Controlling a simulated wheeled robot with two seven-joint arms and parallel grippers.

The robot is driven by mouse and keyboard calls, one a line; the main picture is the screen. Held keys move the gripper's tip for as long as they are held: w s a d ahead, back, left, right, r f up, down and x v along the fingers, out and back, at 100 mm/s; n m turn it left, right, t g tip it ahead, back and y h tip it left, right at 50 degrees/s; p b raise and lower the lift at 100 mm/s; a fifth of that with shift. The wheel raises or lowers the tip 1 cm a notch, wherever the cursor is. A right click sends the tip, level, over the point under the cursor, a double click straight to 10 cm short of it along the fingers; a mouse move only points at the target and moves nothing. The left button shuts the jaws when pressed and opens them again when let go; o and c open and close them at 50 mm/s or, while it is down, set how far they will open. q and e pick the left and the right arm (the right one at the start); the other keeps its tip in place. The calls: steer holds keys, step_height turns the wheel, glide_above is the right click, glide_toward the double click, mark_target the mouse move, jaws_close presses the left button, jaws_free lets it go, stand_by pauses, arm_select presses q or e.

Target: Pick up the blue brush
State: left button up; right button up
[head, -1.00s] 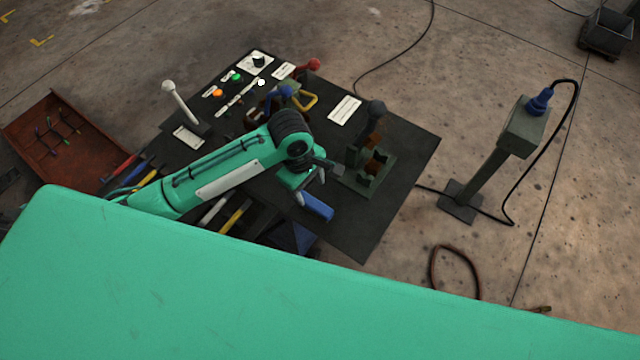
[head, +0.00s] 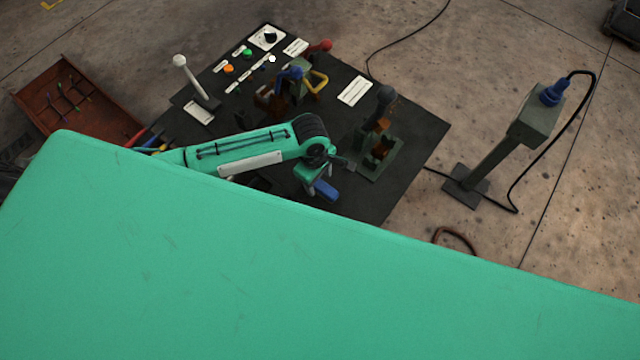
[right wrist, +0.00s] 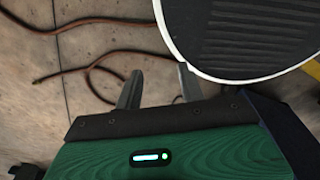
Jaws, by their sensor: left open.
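The blue brush (head: 326,190) appears as a small blue block on the dark table, near its front edge in the head view. My left gripper (head: 311,187) is open right over its left end. The wrist hides part of the brush, and I cannot tell whether the fingers touch it. My right gripper (right wrist: 158,88) shows in the right wrist view with its two fingers apart and only floor between them. It is not seen in the head view.
The table (head: 415,150) carries a white-knobbed lever (head: 190,80), a red knob (head: 325,45), a yellow handle (head: 318,82) and a dark-knobbed lever (head: 386,95). A post with a blue plug (head: 553,92) stands at right. A red tray (head: 45,90) is at left.

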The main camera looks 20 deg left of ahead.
mark_target(320, 184)
arm_select(q)
step_height(320, 184, down, 3)
steer(key=shift+d+p, duration=0.15)
steer(key=shift+p, duration=0.25)
steer(key=shift+f, duration=0.2)
arm_select(e)
steer(key=shift+s+r, duration=0.6)
steer(key=shift+r, duration=0.05)
arm_select(q)
steer(key=c, duration=1.1)
arm_select(e)
steer(key=shift+w+a, duration=0.1)
steer(key=shift+a, duration=0.15)
arm_select(q)
step_height(320, 184, up, 20)
steer(key=b, duration=0.3)
steer(key=shift+b, duration=0.3)
steer(key=o, duration=0.5)
steer(key=c, duration=0.4)
arm_select(e)
step_height(320, 184, down, 4)
steer(key=shift+d+r, duration=0.1)
steer(key=shift+r, duration=0.05)
